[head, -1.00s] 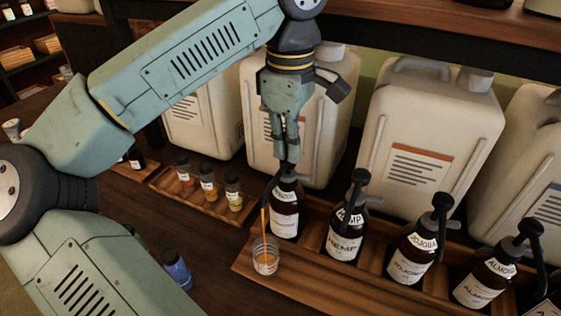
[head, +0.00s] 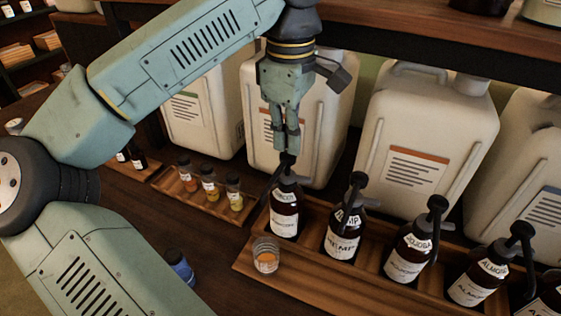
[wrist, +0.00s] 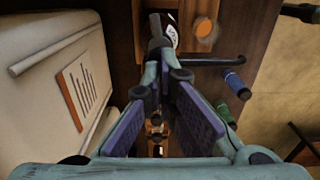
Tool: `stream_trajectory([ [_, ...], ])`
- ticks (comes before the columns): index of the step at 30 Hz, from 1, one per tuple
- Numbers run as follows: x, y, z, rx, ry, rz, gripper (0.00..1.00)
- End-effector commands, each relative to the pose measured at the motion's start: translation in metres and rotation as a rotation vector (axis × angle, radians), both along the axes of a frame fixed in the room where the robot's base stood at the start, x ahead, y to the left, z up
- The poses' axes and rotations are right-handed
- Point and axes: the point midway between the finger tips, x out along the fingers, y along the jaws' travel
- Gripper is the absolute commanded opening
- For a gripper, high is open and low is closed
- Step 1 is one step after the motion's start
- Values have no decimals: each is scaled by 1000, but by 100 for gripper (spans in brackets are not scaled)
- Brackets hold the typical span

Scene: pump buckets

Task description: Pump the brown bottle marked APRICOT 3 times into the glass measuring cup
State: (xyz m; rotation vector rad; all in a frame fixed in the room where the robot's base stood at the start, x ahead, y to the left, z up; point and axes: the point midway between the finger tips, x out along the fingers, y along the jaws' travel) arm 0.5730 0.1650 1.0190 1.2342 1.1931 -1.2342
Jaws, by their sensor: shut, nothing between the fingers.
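The brown bottle (head: 285,213) stands at the left end of the row; its label is too small to read fully. My gripper (head: 287,151) is shut and empty, upright over the bottle, its fingertips at the top of the black pump head (head: 288,160). The pump's spout points left and down over the glass measuring cup (head: 265,246), which stands in front of the bottle with orange liquid in it. No stream shows. In the wrist view, the closed fingers (wrist: 160,78) are above the pump, and the cup's orange liquid (wrist: 206,29) is beyond the spout (wrist: 215,61).
Large white jugs (head: 425,140) stand behind under a shelf. Small vials (head: 209,188) sit in a rack at left.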

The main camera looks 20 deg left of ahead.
Motion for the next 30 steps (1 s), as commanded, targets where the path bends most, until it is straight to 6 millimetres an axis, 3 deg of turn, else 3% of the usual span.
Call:
stream_trajectory([
  [22, 0, 0, -29, 0, 1, 0, 0],
  [30, 0, 0, -22, 0, 1, 0, 0],
])
